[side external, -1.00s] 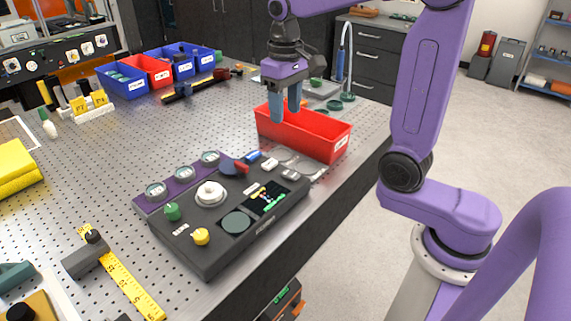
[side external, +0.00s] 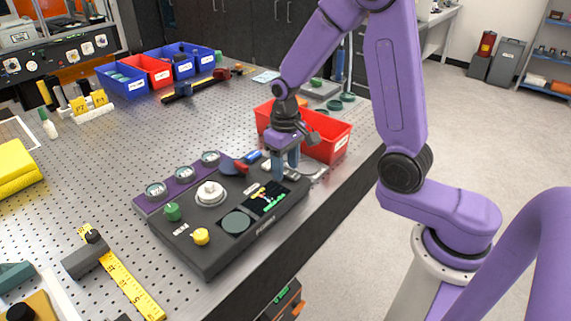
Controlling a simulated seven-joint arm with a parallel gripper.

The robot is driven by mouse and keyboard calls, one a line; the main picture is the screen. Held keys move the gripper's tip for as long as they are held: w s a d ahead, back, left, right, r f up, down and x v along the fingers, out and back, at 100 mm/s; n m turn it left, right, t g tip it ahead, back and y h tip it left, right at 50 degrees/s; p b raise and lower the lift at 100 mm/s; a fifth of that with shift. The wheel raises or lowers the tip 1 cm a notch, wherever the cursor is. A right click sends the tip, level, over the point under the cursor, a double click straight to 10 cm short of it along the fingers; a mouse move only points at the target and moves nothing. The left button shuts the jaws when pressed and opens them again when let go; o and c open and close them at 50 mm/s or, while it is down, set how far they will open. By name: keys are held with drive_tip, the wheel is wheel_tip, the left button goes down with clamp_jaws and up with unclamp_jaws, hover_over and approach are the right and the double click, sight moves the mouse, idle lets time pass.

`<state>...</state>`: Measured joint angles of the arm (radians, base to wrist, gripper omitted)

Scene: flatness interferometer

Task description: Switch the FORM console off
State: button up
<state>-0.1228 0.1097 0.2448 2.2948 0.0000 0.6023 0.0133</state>
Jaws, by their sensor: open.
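The FORM console (side external: 203,262) is a dark grey box with a sloped top on the perforated metal table. Its top carries a white round knob (side external: 210,193), a green knob (side external: 172,211), a yellow knob (side external: 201,236), a dark round pad (side external: 236,222) and a small lit screen (side external: 265,197). My gripper (side external: 285,168) points down with open, empty jaws over the console's far right corner. Its fingers hide part of the controls there, and I cannot tell whether they touch anything.
A red bin (side external: 328,140) stands just behind my gripper. A purple strip with several round gauges (side external: 156,190) runs along the console's back left edge. A yellow ruler (side external: 127,281) lies at front left. Blue bins (side external: 122,82) stand at the back.

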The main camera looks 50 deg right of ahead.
drive_tip(key=shift+f, duration=0.15)
drive_tip(key=shift+c, duration=0.3)
clamp_jaws()
drive_tip(key=shift+s+t, duration=0.25)
drive_tip(key=shift+t, duration=0.6)
drive_tip(key=shift+s+t, duration=0.2)
drive_tip(key=shift+t, duration=0.65)
drive_tip(key=shift+o, duration=0.3)
unclamp_jaws()
drive_tip(key=shift+r, duration=0.2)
